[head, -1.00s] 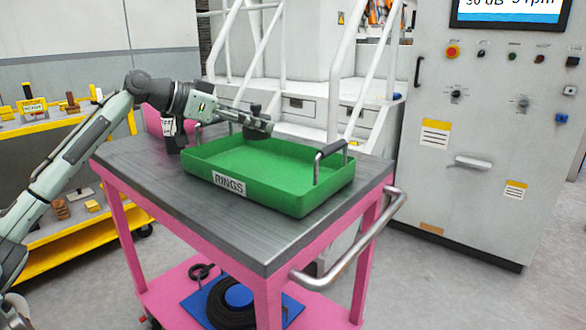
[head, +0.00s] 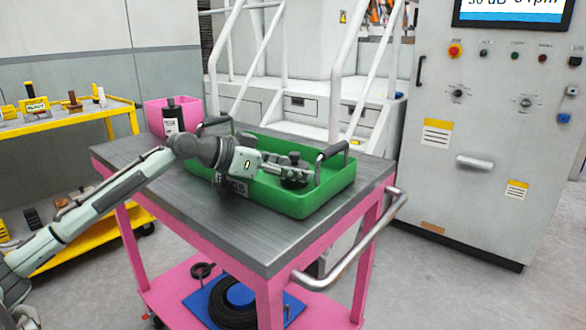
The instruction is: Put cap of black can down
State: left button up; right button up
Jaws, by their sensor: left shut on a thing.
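The black can (head: 173,118) stands upright at the back left of the cart top, with a pale label on its side. My left gripper (head: 286,170) is shut on the black cap (head: 294,183), a round dark piece with a small knob showing above the fingers. The gripper and cap are over the right part of the green tray (head: 320,203). I cannot tell whether the cap touches the tray floor. My left wrist hides part of the tray's front and its label. My right gripper is not in view.
The pink cart's grey top (head: 240,238) is clear at the front. The tray has black upright handles (head: 332,153) at its ends. A pink bin (head: 188,113) stands behind the can. A grey control cabinet (head: 490,140) is at the right, and white stairs rise behind.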

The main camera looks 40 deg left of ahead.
pick_arm(q)
jog(key=o, duration=1)
jog(key=shift+o, duration=0.2)
jog(key=shift+s, duration=0.1)
jog(key=shift+s+a+r, duration=0.1)
jog(key=shift+s+a, duration=0.1)
jog(key=shift+s, duration=0.05)
jog(key=b+v, duration=0.1)
jog(key=v, duration=0.9)
jog(key=shift+s+a+r, duration=0.15)
jog(key=shift+s+r, duration=0.1)
jog(key=shift+s+a+r, duration=0.1)
jog(key=shift+s, duration=0.15)
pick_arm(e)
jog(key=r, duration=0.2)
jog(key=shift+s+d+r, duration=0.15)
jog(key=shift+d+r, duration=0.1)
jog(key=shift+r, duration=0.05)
